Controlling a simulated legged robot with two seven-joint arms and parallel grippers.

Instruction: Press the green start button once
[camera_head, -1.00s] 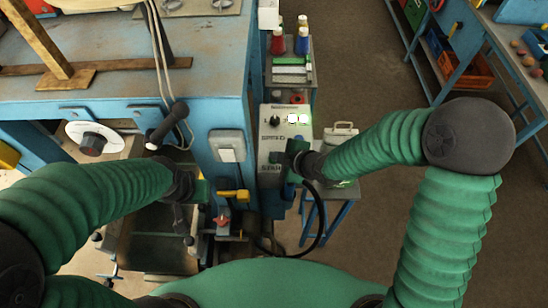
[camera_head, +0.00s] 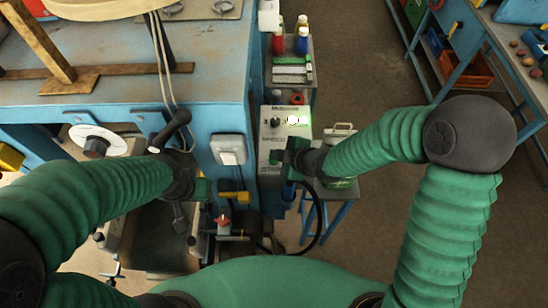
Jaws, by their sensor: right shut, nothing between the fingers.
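I cannot make out the green start button; the lower part of the panel is partly hidden by my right gripper. My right gripper (camera_head: 288,158) is shut and empty in front of the panel's right side; I cannot tell whether it touches. My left gripper (camera_head: 203,190) hangs in front of the machine, left of the panel; its fingers are too small to read.
The blue machine (camera_head: 200,92) fills the left, with a white switch box (camera_head: 228,149) and a yellow handle (camera_head: 234,197) between my grippers. A shelf with bottles (camera_head: 301,42) stands behind the panel, and a metal can (camera_head: 341,136) to its right. Open floor lies farther right.

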